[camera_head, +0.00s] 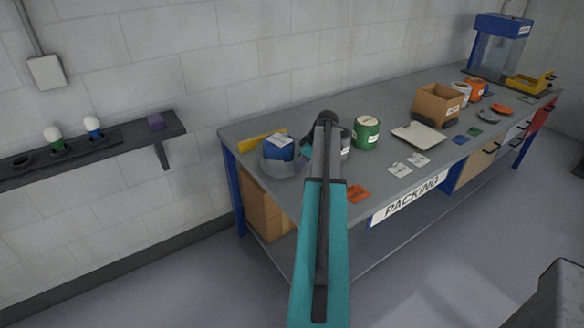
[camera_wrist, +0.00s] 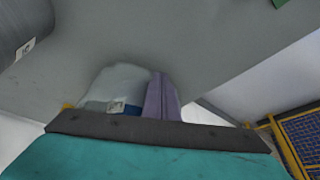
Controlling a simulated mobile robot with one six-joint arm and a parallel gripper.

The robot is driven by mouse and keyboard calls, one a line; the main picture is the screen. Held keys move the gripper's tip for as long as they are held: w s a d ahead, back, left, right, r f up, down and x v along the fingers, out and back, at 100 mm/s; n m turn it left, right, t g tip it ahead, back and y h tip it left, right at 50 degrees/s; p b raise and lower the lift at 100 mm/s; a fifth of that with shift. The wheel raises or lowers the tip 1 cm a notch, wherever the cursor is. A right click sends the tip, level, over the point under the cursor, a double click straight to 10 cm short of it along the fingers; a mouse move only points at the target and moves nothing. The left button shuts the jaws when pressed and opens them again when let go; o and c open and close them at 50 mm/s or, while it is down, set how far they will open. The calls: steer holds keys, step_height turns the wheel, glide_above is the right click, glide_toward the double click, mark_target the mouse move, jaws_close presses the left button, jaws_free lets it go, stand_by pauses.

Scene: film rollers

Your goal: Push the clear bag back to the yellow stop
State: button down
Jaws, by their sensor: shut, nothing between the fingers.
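The clear bag (camera_head: 270,164) stands at the left end of the grey bench, with something blue and a white label showing in it. It also shows in the wrist view (camera_wrist: 118,78). The yellow stop (camera_head: 258,142) is a low bar behind the bag; only a small yellow bit (camera_wrist: 68,106) shows in the wrist view. I cannot tell whether bag and stop touch. My gripper (camera_wrist: 159,76) is shut and empty, its purplish fingers right beside the bag; contact is unclear. In the head view my arm hides most of the gripper.
A grey can (camera_wrist: 24,30) is close by, partly behind my arm in the head view, with a green can (camera_head: 367,133) to its right. An orange card (camera_head: 358,194) lies near the front edge. A cardboard box (camera_head: 437,104) and a pale flat board (camera_head: 421,138) are farther right.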

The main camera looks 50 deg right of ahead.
mark_target(289, 157)
steer(key=shift+w+d, duration=0.4)
steer(key=shift+w, duration=0.9)
steer(key=shift+w+d, duration=0.45)
steer(key=shift+w, duration=0.85)
steer(key=shift+w+d, duration=0.4)
steer(key=shift+w, duration=0.9)
steer(key=shift+w+r, duration=0.1)
steer(key=shift+w, duration=0.2)
